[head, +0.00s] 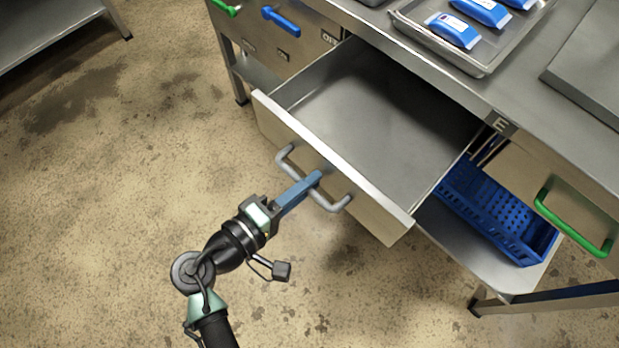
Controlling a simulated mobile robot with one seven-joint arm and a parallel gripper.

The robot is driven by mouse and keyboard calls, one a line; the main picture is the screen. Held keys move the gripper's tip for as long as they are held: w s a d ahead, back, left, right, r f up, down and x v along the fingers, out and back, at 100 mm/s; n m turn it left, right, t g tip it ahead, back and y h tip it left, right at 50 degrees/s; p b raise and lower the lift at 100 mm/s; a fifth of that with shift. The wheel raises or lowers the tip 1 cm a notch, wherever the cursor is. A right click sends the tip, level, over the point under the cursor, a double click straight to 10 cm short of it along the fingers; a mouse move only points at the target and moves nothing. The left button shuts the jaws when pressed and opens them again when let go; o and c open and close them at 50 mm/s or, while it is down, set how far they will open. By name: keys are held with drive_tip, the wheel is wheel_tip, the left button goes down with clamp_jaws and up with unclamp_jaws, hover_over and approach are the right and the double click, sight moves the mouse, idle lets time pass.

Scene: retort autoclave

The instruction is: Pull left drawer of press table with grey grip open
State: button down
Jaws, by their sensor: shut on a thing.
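The left drawer (390,115) of the press table (455,88) stands pulled far out, and its bare metal inside is empty. Its front panel (375,205) carries a grey grip (335,203), a bar handle. My gripper (314,182) reaches up from the lower left and is shut on the middle of the grey grip. The blue fingers hide a small part of the bar.
A drawer with a green grip (572,224) is at the right. A blue crate (495,210) sits on the lower shelf. A tray (470,62) with blue packs lies on top. The floor (110,200) at left is clear.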

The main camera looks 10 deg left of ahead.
drive_tip(key=c, duration=1.1)
unclamp_jaws()
drive_tip(key=p+v, duration=0.1)
drive_tip(key=v, duration=1.2)
